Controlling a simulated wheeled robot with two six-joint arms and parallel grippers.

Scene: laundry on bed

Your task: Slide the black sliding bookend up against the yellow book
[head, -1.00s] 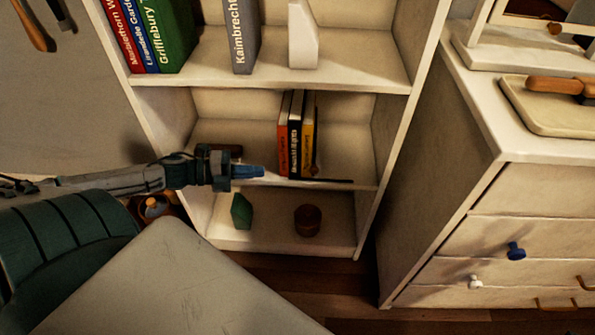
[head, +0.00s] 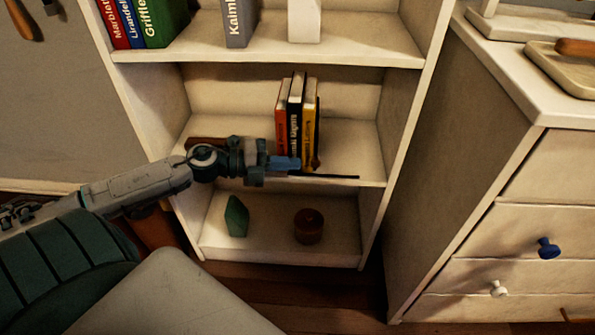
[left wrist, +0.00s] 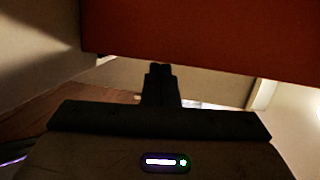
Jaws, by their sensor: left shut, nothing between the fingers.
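The yellow book (head: 309,130) stands upright on the middle shelf, at the right end of a row with a black book (head: 295,120) and an orange book (head: 281,132). The black bookend's upright edge (head: 318,125) shows thinly just right of the yellow book; I cannot tell if they touch. A thin dark strip, apparently its base (head: 335,177), lies along the shelf front. My left gripper (head: 297,164) is shut and empty in front of the books' lower spines. In the left wrist view its fingers (left wrist: 160,72) are together below a large orange-red surface, likely the orange book. My right gripper is out of view.
A dark brown object (head: 207,144) lies left on the same shelf, partly behind my arm. A green block (head: 236,216) and a brown round object (head: 308,226) stand on the bottom shelf. The middle shelf (head: 352,150) is clear right of the bookend. A drawer chest (head: 470,190) stands right.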

